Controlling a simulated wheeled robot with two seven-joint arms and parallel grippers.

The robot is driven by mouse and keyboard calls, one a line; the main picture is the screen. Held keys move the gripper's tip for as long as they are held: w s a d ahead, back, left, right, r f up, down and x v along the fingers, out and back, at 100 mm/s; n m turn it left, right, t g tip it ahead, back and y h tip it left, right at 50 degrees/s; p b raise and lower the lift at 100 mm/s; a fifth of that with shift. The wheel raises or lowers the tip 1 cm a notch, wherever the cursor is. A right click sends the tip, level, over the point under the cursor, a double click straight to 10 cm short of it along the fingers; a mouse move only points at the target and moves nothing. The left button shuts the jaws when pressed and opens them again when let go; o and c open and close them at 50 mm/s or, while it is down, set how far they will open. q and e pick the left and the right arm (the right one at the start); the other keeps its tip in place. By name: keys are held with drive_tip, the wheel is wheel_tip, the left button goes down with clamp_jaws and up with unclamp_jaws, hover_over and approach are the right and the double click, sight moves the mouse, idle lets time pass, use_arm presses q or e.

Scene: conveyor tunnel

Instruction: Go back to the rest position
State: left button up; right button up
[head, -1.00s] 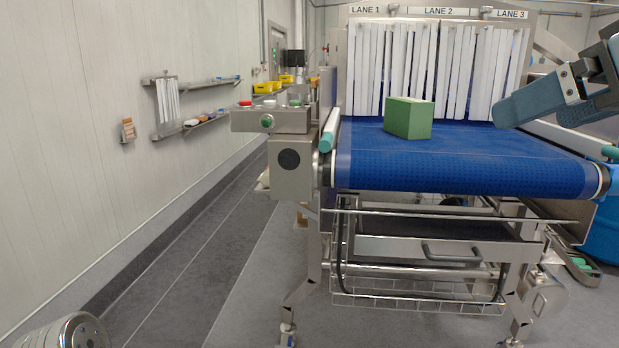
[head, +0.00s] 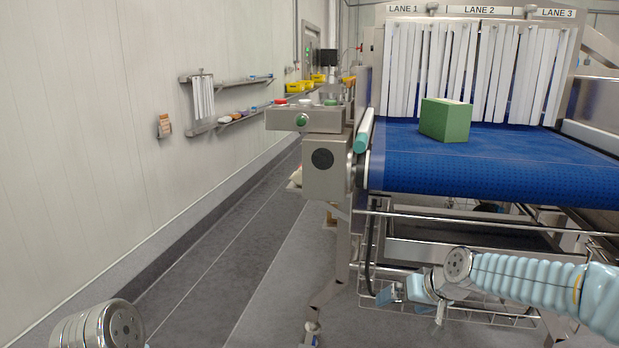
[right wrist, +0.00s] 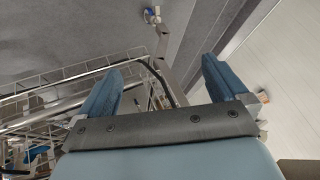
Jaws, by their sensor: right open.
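My right gripper (head: 392,293) is low in front of the conveyor, below the belt and before its wire basket. In the right wrist view its two blue fingers (right wrist: 160,75) stand well apart with nothing between them. My right arm comes in from the lower right. A rounded metal part of my left arm shows at the bottom left, but the left gripper is out of view. A green box (head: 446,120) stands on the blue belt (head: 480,172), before the white strip curtain (head: 465,70), well away from the right gripper.
The conveyor's steel frame and wire basket (head: 500,316) are close to my right gripper. A control box (head: 305,119) with buttons sits at the conveyor's left. Wall shelves (head: 230,118) hold small items. The floor (head: 215,250) left of the conveyor is clear.

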drive_tip(key=s+a+f+g, duration=0.1)
drive_tip(key=s+a+f, duration=0.15)
drive_tip(key=f, duration=0.55)
drive_tip(key=s+a+f+g, duration=0.15)
drive_tip(key=s+f, duration=0.25)
drive_tip(key=f, duration=0.4)
drive_tip(key=s+a+f+g, duration=0.1)
drive_tip(key=s+a+f, duration=0.25)
drive_tip(key=f, duration=0.45)
drive_tip(key=s+a+f+g, duration=0.1)
drive_tip(key=s+f, duration=0.4)
drive_tip(key=s, duration=0.3)
drive_tip(key=s+a+f+m+g, duration=0.1)
drive_tip(key=s+a+f, duration=0.1)
drive_tip(key=s+f, duration=0.3)
drive_tip(key=s, duration=0.3)
drive_tip(key=shift+f, duration=0.25)
